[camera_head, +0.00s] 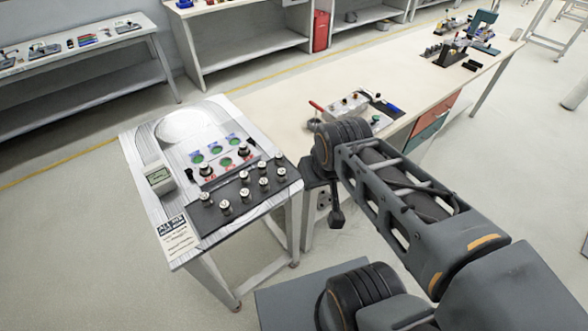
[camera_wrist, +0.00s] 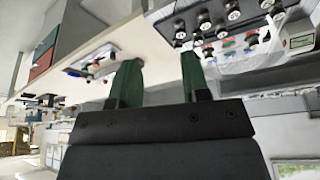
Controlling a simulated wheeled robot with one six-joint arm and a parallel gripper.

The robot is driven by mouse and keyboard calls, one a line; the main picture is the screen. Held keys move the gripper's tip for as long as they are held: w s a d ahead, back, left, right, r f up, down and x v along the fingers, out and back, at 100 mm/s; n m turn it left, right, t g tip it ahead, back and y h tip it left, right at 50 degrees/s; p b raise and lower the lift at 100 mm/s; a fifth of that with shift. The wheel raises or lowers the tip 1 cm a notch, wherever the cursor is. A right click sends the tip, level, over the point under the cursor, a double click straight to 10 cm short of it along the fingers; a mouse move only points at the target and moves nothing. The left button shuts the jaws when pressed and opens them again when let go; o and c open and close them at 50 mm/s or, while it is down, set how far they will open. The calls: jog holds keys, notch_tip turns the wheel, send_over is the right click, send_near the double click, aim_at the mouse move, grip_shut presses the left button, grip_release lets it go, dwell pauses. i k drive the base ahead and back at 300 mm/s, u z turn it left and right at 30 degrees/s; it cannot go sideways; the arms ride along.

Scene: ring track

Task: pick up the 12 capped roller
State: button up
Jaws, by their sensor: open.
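Several capped rollers (camera_head: 226,207), dark with pale tops, stand upright on a black mat (camera_head: 209,220) at the front of the white table. The marks on their caps are too small to read, so I cannot tell which is 12. In the wrist view several rollers (camera_wrist: 205,20) show at the top right, beyond my fingers. My gripper (camera_wrist: 160,76) is open and empty, with its two green fingers apart. In the head view my gripper (camera_head: 337,217) hangs right of the table, apart from the rollers.
Behind the mat are green and red round spots, with a few rollers (camera_head: 243,150) among them. A small grey device with a display (camera_head: 159,177) stands at the table's left. A long bench (camera_head: 285,125) with tools adjoins behind. Open floor lies at the left.

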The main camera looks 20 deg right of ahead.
aim_at(281, 172)
jog(key=z, duration=0.05)
jog(key=i, duration=0.35)
jog(key=u, duration=0.25)
jog(key=k, duration=0.5)
jog(key=z, duration=2.75)
jog(key=k, duration=1.55)
jog(key=u, duration=1.75)
jog(key=i, duration=0.5)
jog(key=u, duration=0.05)
